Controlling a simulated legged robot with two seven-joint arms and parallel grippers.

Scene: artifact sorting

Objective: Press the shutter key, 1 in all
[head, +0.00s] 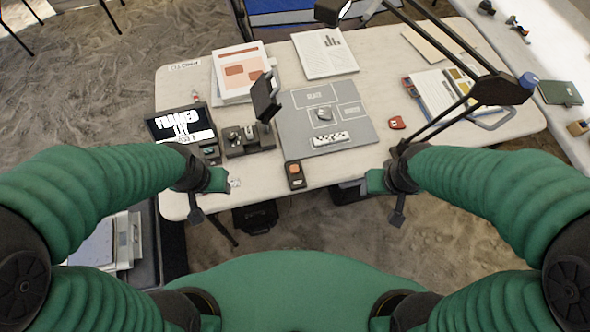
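A small dark box with an orange key (295,169), which looks like the shutter key, sits at the table's near edge, in the middle of the head view. My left gripper (216,181) is to its left, above the table's near edge and apart from it. My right gripper (377,182) is to its right, also apart from it. Both grippers are small and partly hidden by their wrists, so I cannot see whether their fingers are open or shut. Neither visibly holds anything.
A grey mat (289,122) bears a small stone (324,114) and a scale bar (330,138). A camera-like device (249,138) and a screen reading "FRAMED" (182,127) stand at left. A lamp arm (443,36) overhangs the right. A red item (397,122) lies right of the mat.

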